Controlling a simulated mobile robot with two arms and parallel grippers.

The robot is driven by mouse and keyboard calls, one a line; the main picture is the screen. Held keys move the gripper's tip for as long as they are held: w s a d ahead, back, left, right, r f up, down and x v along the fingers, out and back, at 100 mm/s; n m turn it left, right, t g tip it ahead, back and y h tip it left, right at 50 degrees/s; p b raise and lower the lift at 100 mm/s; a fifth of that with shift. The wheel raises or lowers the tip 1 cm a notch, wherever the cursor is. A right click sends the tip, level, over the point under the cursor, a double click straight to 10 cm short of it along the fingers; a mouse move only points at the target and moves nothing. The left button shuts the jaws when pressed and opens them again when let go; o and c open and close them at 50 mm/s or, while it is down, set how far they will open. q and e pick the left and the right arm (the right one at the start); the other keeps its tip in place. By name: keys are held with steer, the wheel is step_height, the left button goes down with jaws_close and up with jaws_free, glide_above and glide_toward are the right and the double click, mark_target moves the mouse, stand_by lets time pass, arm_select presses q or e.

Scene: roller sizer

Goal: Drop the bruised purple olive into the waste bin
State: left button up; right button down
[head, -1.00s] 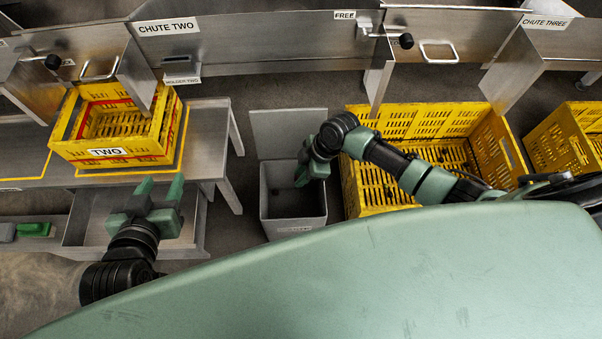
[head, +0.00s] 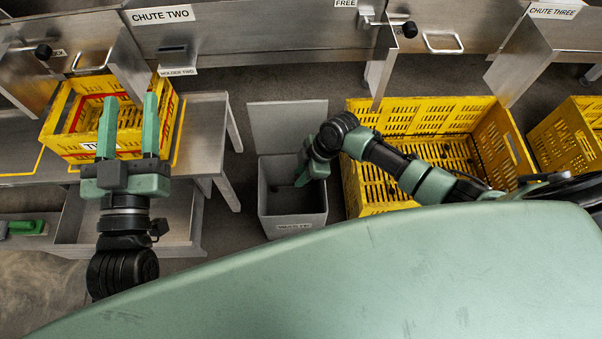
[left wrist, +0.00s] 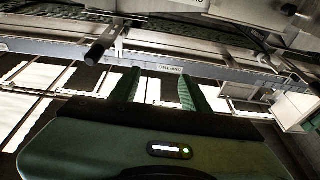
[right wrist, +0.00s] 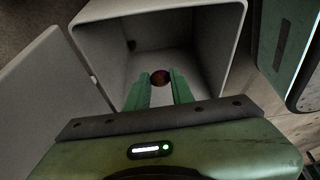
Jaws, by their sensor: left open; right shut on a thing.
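The grey waste bin (head: 292,222) stands in the middle of the head view, with a grey panel (head: 288,127) behind it. My right gripper (head: 302,178) points down at the bin's mouth, its tips partly hidden by its own wrist in the head view. In the right wrist view, the gripper (right wrist: 161,78) is shut on a dark reddish-purple olive (right wrist: 160,77), held over the inside of the bin (right wrist: 88,35). Bruising is too small to tell. My left gripper (head: 129,108) is open and empty, in front of the yellow crate marked TWO (head: 75,148).
A large yellow crate (head: 352,190) stands right of the bin, under my right arm. Another yellow crate (head: 560,140) is at the far right. Metal chutes (head: 250,40) run along the back. A metal bench (head: 210,130) supports crate TWO. A green-handled tool (head: 27,227) lies at left.

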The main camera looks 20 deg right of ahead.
arm_select(q)
steer(key=shift+s+d+r+t+h+b, duration=0.15)
steer(key=shift+s+r+t, duration=0.2)
steer(key=shift+r, duration=0.3)
steer(key=shift+s+a+r+t+h+b, duration=0.1)
steer(key=shift+s+r+t+h, duration=0.1)
steer(key=shift+r+t, duration=0.35)
steer(key=shift+s+d+r+t+h+b, duration=0.1)
steer(key=shift+s+r+t+h, duration=0.15)
steer(key=shift+r, duration=0.5)
arm_select(e)
steer(key=shift+f, duration=0.5)
steer(key=c, duration=1.1)
jaws_free()
steer(key=shift+c, duration=0.2)
arm_select(q)
steer(key=shift+w, duration=0.1)
step_height(320, 180, down, 15)
steer(key=a+g+y+p, duration=0.2)
steer(key=g+y+p, duration=0.1)
steer(key=g, duration=0.5)
steer(key=shift+r, duration=0.2)
arm_select(e)
steer(key=v, duration=0.7)
steer(key=shift+d+r, duration=0.2)
steer(key=shift+r, duration=0.15)
